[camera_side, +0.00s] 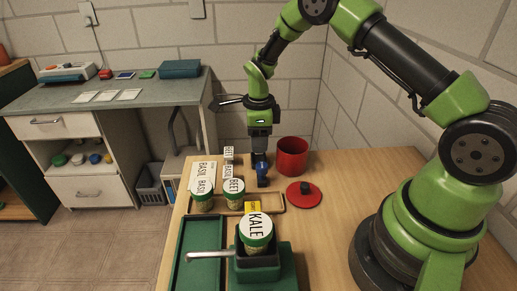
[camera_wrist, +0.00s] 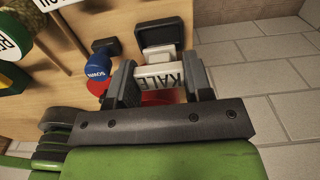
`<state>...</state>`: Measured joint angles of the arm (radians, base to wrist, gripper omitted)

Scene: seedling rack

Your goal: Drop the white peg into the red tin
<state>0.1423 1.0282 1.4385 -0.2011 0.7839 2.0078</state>
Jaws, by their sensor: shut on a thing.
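My gripper (camera_wrist: 160,82) is shut on the white peg (camera_wrist: 150,72), which lies between the two dark fingers in the wrist view and bears the word KALE. In the side view my gripper (camera_side: 261,158) points down at the back of the table, left of the red tin (camera_side: 292,158). The peg cannot be made out there. The tin stands upright with its top open. In the wrist view, red shows behind and below the peg; I cannot tell whether it is the tin or the lid.
A round red lid (camera_side: 304,195) with a dark knob lies in front of the tin. A blue stamp (camera_wrist: 97,68) is close to my gripper. Jars labelled BASIL (camera_side: 202,201), BEET (camera_side: 234,192) and KALE (camera_side: 256,233) stand left and front. Table room right of the lid is clear.

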